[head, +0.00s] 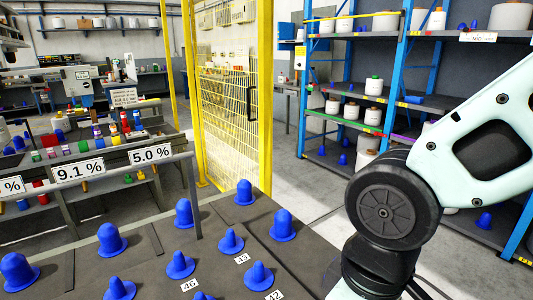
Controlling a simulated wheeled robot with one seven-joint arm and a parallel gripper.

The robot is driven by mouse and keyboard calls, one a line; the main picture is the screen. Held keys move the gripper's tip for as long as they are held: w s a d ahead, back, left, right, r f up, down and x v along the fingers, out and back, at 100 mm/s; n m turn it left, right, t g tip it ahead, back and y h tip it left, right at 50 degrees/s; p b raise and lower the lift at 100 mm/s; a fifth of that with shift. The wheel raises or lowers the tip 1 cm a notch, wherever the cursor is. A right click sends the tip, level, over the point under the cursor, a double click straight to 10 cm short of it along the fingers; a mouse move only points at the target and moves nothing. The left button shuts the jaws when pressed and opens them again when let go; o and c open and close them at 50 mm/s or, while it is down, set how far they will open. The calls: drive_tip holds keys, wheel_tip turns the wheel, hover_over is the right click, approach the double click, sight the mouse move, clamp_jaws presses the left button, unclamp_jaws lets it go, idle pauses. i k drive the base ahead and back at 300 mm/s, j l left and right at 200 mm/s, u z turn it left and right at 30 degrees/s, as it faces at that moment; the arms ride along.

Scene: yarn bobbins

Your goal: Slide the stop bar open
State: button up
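I cannot make out a stop bar for certain. A grey rail (118,160) carrying percentage labels runs along the front of a rack at the left, held by a dark upright post at its right end. Several blue bobbin holders (183,213) stand on a dark table (215,222) below it, some rounded and some pointed. My arm fills the right side of the view. My gripper is outside the picture.
A yellow mesh fence (232,100) stands behind the table. A blue-framed shelf (395,60) with white bobbins stands at the back right. Small coloured bobbins (97,131) sit on the left rack. Grey floor (305,195) is clear between the fence and shelf.

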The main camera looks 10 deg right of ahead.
sight(401, 13)
drive_tip(key=i+l+z, duration=0.15)
drive_tip(key=l+z, duration=0.3)
drive_tip(key=i+l+z, duration=0.2)
drive_tip(key=z, duration=0.25)
drive_tip(key=i+l+z, duration=0.15)
drive_tip(key=z, duration=0.25)
drive_tip(key=i+l+z, duration=0.1)
drive_tip(key=i+z, duration=0.35)
drive_tip(key=i+l+z, duration=0.1)
drive_tip(key=i+z, duration=0.2)
drive_tip(key=i, duration=0.65)
drive_tip(key=i+j+u, duration=0.1)
drive_tip(key=i+u, duration=0.8)
drive_tip(key=i+l+u, duration=0.25)
drive_tip(key=u, duration=0.2)
drive_tip(key=i+j+u, duration=0.1)
drive_tip(key=i+u, duration=0.35)
drive_tip(key=i+l+u, duration=0.1)
drive_tip(key=i+u, duration=0.35)
drive_tip(key=i, duration=0.2)
drive_tip(key=i+z, duration=0.15)
drive_tip(key=i, duration=0.55)
drive_tip(key=i+j+z, duration=0.1)
drive_tip(key=i, duration=0.6)
drive_tip(key=i+j, duration=0.35)
drive_tip(key=z, duration=0.05)
